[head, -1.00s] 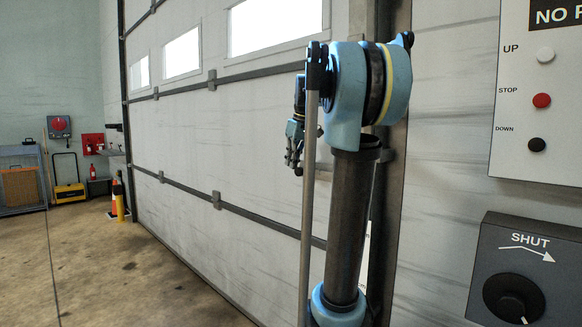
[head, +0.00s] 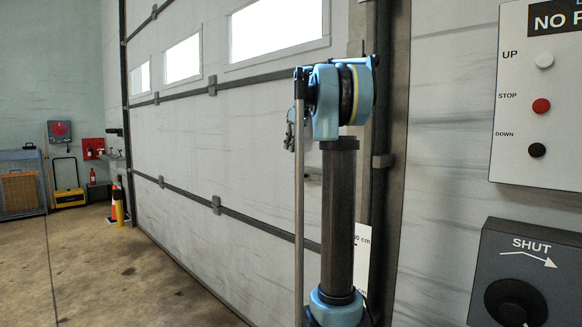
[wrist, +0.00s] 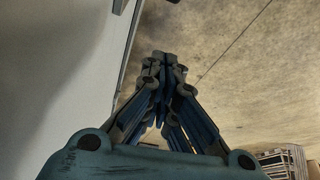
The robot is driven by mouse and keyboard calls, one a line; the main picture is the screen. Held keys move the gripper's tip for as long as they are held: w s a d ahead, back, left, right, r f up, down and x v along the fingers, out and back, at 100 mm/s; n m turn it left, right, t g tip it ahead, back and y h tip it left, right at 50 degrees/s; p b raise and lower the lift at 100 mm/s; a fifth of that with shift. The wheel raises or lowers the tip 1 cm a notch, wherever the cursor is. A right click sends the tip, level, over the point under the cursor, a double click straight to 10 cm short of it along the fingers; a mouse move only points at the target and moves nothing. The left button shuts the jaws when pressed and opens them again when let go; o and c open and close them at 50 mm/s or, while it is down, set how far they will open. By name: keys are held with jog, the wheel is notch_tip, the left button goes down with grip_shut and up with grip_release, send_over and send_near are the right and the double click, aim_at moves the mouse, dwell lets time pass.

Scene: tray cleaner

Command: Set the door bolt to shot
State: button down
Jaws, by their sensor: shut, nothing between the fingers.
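The large white sectional door (head: 250,150) fills the middle of the head view, with dark horizontal rails and windows along the top. I cannot make out its bolt; my arm hides part of the door's right edge. My gripper (head: 290,130) is mostly hidden behind my arm in the head view, in front of the door. In the wrist view my gripper (wrist: 165,62) is shut and empty, its fingers together. There the pale door surface lies to the left and the concrete floor to the right, with no bolt visible near the fingertips.
A control box (head: 545,100) with UP, STOP and DOWN buttons hangs at right, above a dark box with a knob (head: 515,300) marked SHUT. A white card (head: 361,245) shows behind my arm. Yellow and orange posts (head: 118,203) stand far left. The left floor is open.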

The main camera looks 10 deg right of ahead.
aim_at(300, 174)
notch_tip(300, 174, down, 10)
jog(key=shift+s+d, duration=0.2)
dwell(0.5)
jog(key=shift+r, duration=0.1)
jog(key=s+d, duration=0.1)
jog(key=s, duration=0.1)
jog(key=s+d, duration=0.2)
jog(key=shift+s+d, duration=0.15)
jog(key=shift+s, duration=0.15)
jog(key=shift+w, duration=0.1)
